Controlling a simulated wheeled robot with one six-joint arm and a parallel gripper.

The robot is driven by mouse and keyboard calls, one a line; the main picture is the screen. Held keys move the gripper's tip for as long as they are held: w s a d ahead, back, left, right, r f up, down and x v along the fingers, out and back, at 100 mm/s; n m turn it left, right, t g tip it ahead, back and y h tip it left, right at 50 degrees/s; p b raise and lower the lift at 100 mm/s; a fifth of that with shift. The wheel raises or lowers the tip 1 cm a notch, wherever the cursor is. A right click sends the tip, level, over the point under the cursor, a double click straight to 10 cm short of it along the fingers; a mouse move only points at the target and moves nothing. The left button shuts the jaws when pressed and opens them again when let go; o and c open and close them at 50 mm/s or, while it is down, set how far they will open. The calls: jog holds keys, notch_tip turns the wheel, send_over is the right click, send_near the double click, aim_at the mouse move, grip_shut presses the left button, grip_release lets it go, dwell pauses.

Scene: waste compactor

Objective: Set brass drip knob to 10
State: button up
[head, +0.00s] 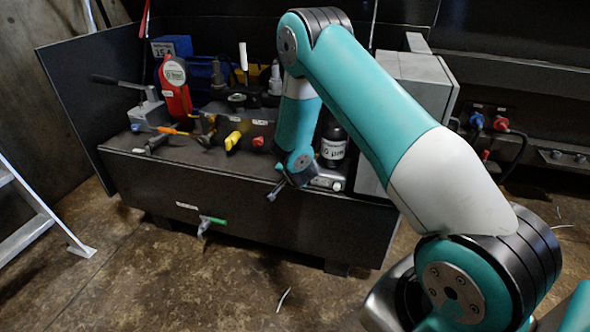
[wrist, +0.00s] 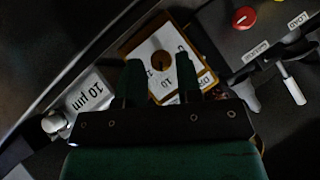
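In the wrist view, a white plate with a brass-coloured edge (wrist: 146,44) carries printed marks, among them a "10" and partly covered lettering. A dark round spot (wrist: 161,61) on the plate may be the drip knob or its hole; I cannot tell which. My gripper (wrist: 158,62) has its two dark fingers apart over the plate, with the plate showing between them. Contact with a knob cannot be made out. In the head view my gripper (head: 277,190) is small and dark at the bench's front edge; no brass knob can be picked out there.
A black filter (head: 333,148) labelled in µm stands just right of my gripper. A yellow knob (head: 233,140) and a red knob (head: 258,142) sit to its left. A green-handled valve (head: 213,220) sticks out of the front panel. The floor in front is mostly clear.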

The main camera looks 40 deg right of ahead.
jog(key=p+v, duration=0.1)
jog(key=v, duration=1.5)
jog(key=shift+s+r, duration=0.15)
jog(key=shift+r, duration=0.05)
jog(key=s+a+r+n+g+y, duration=0.5)
jog(key=s+a+r+n, duration=0.3)
jog(key=a, duration=0.5)
jog(key=s+a+r+n+g+y, duration=0.2)
jog(key=s+a+r+n, duration=0.25)
jog(key=s+n, duration=0.2)
jog(key=s+a+r+n+g+y, duration=0.2)
jog(key=s+a+r+n, duration=0.1)
jog(key=s+r+n, duration=0.4)
notch_tip(320, 180, up, 28)
jog(key=s+m+p, duration=0.1)
jog(key=p, duration=2.7)
jog(key=shift+s+a+f, duration=0.2)
jog(key=shift+s, duration=0.1)
jog(key=shift+m, duration=0.25)
